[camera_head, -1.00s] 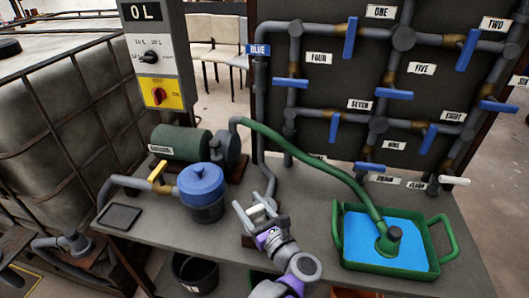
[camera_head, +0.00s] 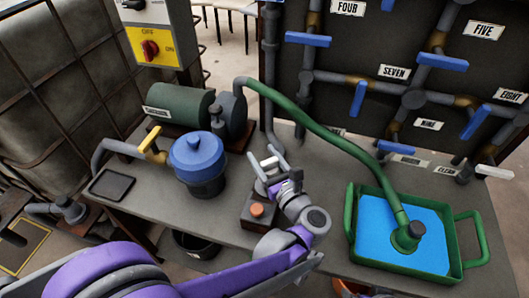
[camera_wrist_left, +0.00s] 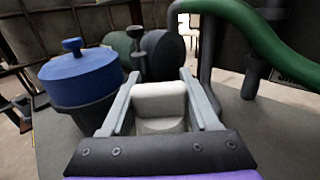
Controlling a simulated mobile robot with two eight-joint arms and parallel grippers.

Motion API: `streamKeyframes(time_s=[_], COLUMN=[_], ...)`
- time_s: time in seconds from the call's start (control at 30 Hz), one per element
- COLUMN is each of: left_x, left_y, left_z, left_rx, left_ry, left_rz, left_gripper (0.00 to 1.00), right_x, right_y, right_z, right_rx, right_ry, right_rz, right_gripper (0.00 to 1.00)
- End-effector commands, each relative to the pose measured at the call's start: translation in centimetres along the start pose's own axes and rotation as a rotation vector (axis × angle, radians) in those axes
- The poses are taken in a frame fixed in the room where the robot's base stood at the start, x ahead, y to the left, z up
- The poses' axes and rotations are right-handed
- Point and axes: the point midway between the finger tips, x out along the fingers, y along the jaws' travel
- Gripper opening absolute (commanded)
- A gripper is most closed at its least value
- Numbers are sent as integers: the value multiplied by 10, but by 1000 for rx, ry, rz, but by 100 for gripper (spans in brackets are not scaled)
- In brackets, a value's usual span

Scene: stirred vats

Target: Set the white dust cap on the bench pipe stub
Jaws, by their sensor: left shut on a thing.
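My left gripper (camera_head: 268,163) is shut on the white dust cap (camera_wrist_left: 160,102), which sits between its fingers in the left wrist view. In the head view the cap is small and partly covered by the fingers, over the bench right of the blue-lidded pot. A dark upright post with a wider flat top (camera_wrist_left: 136,45) stands beyond the fingers in the wrist view, in front of the green motor. It may be the bench pipe stub, but I cannot tell for sure. My right gripper is not in view.
The blue-lidded pot (camera_head: 199,163) stands left of my gripper. A box with an orange button (camera_head: 257,210) is just below it. A green tray (camera_head: 351,226) of blue liquid with a green hose (camera_head: 330,135) is at right. A pipe panel stands behind.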

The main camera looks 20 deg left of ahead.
Motion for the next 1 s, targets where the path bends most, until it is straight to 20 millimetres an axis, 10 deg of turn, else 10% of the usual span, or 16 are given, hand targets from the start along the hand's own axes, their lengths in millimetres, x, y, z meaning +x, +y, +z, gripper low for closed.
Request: streamKeyframes(time_s=[1.0], left_x=[-1], left_y=[0], left_z=[-24], left_rx=[-1], left_ry=[0], left_rz=[0], left_gripper=[8], right_x=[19], right_y=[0], right_z=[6], right_rx=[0], right_ry=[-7], right_rz=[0], right_gripper=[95])
